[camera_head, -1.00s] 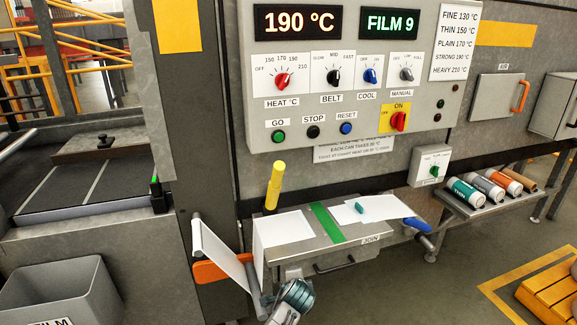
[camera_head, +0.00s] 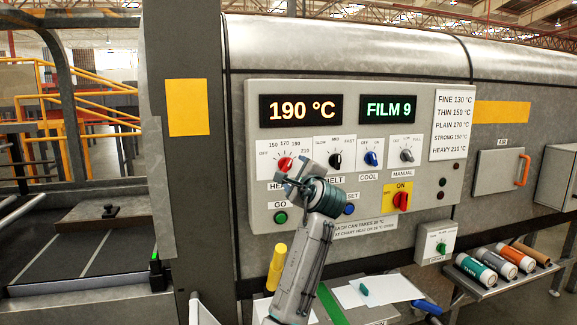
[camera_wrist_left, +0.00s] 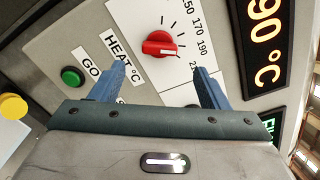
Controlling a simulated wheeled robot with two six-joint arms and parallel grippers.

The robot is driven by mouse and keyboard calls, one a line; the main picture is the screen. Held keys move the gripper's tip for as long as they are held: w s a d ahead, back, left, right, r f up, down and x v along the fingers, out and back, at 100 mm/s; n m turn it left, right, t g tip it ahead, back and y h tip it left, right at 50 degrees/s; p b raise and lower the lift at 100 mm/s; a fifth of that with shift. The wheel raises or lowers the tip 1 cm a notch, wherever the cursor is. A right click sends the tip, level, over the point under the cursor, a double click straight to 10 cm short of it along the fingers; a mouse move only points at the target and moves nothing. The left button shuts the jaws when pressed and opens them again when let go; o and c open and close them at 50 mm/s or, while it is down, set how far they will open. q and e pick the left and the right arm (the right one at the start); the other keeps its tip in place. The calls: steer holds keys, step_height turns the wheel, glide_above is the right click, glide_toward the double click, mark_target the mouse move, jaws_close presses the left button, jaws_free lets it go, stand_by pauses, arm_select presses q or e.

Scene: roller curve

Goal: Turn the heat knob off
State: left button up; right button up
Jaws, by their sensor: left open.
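The red heat knob (camera_head: 285,164) sits on the grey control panel under the orange 190 °C display (camera_head: 301,109). Its dial runs from OFF through 150, 170 and 190 to 210. My left gripper (camera_head: 292,178) is raised in front of the panel, just below the knob in the head view, hiding part of the HEAT label. In the left wrist view the knob (camera_wrist_left: 160,44) lies ahead of and between the two open blue fingers (camera_wrist_left: 158,84), apart from them. Its pointer's exact setting is hard to tell. My right gripper is not in view.
Beside the heat knob are the belt knob (camera_head: 336,161), cool knob (camera_head: 371,158) and manual knob (camera_head: 406,155). The green GO button (camera_head: 281,217) is below, and a red ON switch (camera_head: 401,201) is at lower right. A yellow post (camera_head: 276,267) stands below the panel.

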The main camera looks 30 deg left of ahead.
mark_target(288, 167)
arm_select(q)
steer(key=p+x, duration=0.2)
steer(key=x, duration=0.4)
steer(key=shift+w+a+r, duration=0.1)
steer(key=shift+w+a, duration=0.45)
steer(key=shift+a, duration=0.15)
steer(key=shift+c, duration=0.4)
steer(key=shift+w, duration=0.1)
steer(key=c, duration=0.7)
steer(key=shift+c, duration=1.1)
steer(key=shift+f, duration=0.2)
